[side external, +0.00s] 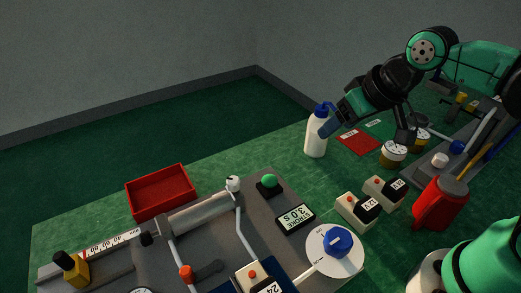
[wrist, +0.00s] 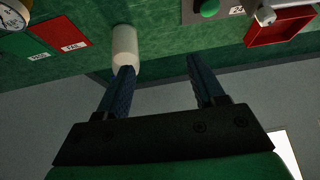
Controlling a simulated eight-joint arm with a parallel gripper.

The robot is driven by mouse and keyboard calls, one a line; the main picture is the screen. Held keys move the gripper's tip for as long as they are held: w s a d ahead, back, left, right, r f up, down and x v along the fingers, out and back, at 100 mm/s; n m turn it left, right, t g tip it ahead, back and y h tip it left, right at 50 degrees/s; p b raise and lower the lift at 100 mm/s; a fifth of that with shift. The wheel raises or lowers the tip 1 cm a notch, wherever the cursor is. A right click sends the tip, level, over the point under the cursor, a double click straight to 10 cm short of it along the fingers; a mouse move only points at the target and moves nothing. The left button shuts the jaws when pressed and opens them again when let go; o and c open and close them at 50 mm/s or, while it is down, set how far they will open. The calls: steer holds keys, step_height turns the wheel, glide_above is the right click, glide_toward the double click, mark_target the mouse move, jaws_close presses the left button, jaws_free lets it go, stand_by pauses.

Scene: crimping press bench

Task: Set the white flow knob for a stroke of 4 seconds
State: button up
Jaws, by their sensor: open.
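The white flow knob (side external: 233,184) sits at the right end of the grey cylinder (side external: 200,213) on the press plate. It shows near the top right of the wrist view (wrist: 265,15). The stroke display (side external: 296,217) beside it reads 3.0 s. My gripper (side external: 330,125) is in the upper right of the side view, well away from the knob, overlapping a white bottle (side external: 316,142) in the picture. In the wrist view my gripper (wrist: 158,65) is open, with nothing between its fingers. Any scale mark on the knob is too small to read.
A green button (side external: 268,181) stands close to the knob. A red tray (side external: 160,191) lies behind the cylinder. A blue knob on a white dial (side external: 335,262) and switch boxes (side external: 353,208) are at the front right. The bottle also shows near my left finger (wrist: 125,42).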

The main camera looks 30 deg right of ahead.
steer(key=shift+s+d+f+t, duration=0.3)
steer(key=shift+s+d, duration=0.1)
steer(key=shift+d, duration=0.1)
steer(key=shift+s+d+f+t, duration=0.25)
steer(key=shift+s+d, duration=0.1)
steer(key=shift+d, duration=0.15)
jaws_close()
stand_by(1.0)
